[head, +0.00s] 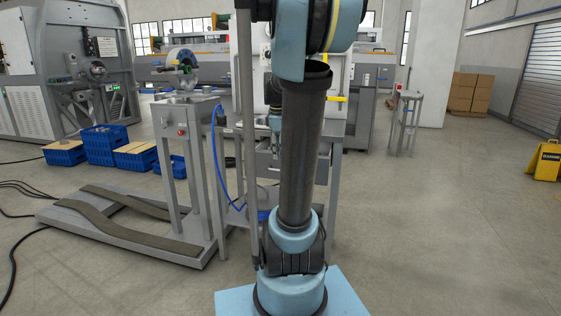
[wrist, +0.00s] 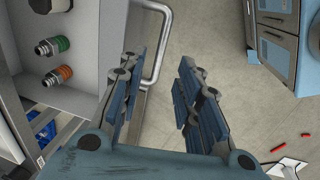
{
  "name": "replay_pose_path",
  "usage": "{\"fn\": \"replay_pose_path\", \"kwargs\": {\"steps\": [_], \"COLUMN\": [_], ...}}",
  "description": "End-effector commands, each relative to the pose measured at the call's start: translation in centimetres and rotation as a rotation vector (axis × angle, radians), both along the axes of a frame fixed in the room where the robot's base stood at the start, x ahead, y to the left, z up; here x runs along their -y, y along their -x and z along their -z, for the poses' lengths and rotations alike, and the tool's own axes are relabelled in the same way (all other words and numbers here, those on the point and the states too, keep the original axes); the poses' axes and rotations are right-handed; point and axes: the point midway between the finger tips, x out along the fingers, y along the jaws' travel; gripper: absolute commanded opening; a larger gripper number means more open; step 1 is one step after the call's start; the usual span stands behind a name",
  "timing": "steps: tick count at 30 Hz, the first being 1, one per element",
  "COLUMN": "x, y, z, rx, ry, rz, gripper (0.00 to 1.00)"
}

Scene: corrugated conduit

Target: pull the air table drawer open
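In the wrist view, a bent metal bar handle (wrist: 167,34) stands out from a light grey front face (wrist: 115,32), which appears to be the drawer front. My gripper (wrist: 163,58) is open, with its two blue-grey fingers spread. The handle passes near the left fingertip, and its lower end goes behind that finger. I cannot tell whether they touch. The right finger is apart from it. In the head view my arm hides much of the grey table (head: 262,160) behind it, and my gripper's fingers cannot be made out.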

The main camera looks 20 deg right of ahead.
Motion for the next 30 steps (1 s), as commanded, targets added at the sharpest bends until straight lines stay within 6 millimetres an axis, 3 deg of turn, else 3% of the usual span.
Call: {"fn": "replay_pose_path", "kwargs": {"steps": [6,12,25,30], "x": [-0.3,-0.5,-0.6,-1.7], "y": [0.4,0.6,0.8,3.0], "z": [-2.9,-4.3,-4.5,-3.5], "rx": [0.000,0.000,0.000,0.011], "ry": [0.000,0.000,0.000,-0.020], "rz": [-0.001,-0.003,0.001,0.072], "gripper": [0.31,0.31,0.31,0.31]}}
